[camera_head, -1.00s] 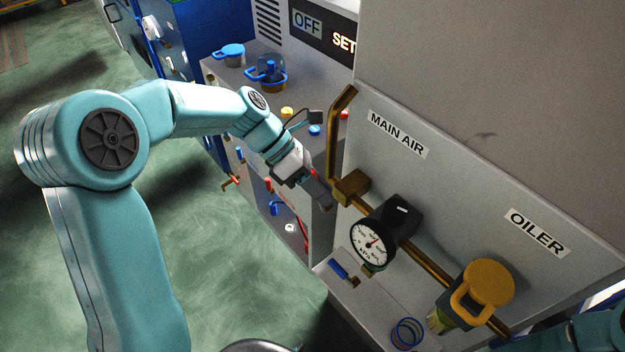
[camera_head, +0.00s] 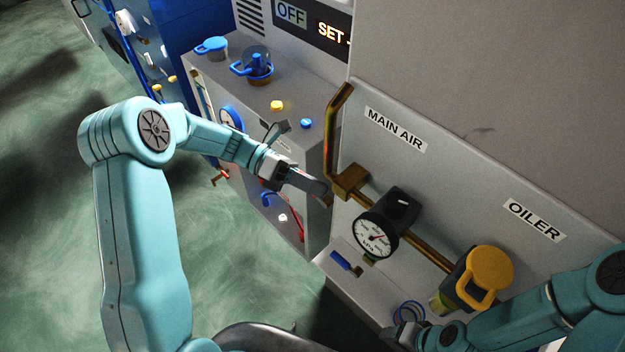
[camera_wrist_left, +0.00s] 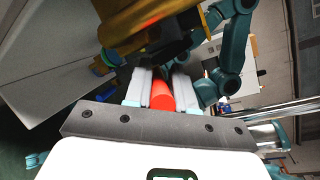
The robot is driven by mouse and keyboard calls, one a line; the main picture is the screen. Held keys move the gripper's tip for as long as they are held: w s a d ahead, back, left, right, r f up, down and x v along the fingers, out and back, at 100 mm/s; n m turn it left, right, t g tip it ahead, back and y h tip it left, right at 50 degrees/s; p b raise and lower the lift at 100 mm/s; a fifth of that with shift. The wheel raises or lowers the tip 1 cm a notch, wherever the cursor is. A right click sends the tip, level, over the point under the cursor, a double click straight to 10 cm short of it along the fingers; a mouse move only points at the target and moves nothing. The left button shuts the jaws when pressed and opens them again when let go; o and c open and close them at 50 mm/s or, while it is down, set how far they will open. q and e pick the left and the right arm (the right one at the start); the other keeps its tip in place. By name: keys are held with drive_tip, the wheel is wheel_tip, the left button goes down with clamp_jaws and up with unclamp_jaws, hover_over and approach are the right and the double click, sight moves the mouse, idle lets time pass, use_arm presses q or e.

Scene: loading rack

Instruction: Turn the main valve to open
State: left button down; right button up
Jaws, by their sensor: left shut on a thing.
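The main valve is a brass block (camera_head: 350,182) on the brass pipe, below the MAIN AIR label (camera_head: 396,129). My left gripper (camera_head: 324,191) is at the valve's left side, and its fingers hide the handle in the head view. In the left wrist view, the two pale fingers of my left gripper (camera_wrist_left: 160,92) are shut on a red handle (camera_wrist_left: 160,93), with the brass body (camera_wrist_left: 145,20) just beyond. My right gripper (camera_head: 405,335) is low at the right, near blue coiled rings; its jaws are too dark to read.
A round pressure gauge (camera_head: 376,236) sits right of the valve, then an oiler with a yellow cap (camera_head: 488,268). A small blue-handled valve (camera_head: 345,263) is below the gauge. A grey cabinet (camera_head: 305,160) with buttons and blue caps stands at the left.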

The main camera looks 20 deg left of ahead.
use_arm(q)
drive_tip(key=shift+w+a+f+n+h+b, duration=0.15)
drive_tip(key=shift+f+n+h, duration=0.1)
drive_tip(key=shift+h, duration=0.5)
drive_tip(key=shift+w+a+f+n+h+b, duration=0.15)
drive_tip(key=shift+f+n+h, duration=0.1)
drive_tip(key=shift+h, duration=0.5)
drive_tip(key=shift+s+d, duration=0.1)
drive_tip(key=c, duration=1.4)
unclamp_jaws()
drive_tip(key=shift+o, duration=0.4)
drive_tip(key=shift+f, duration=0.1)
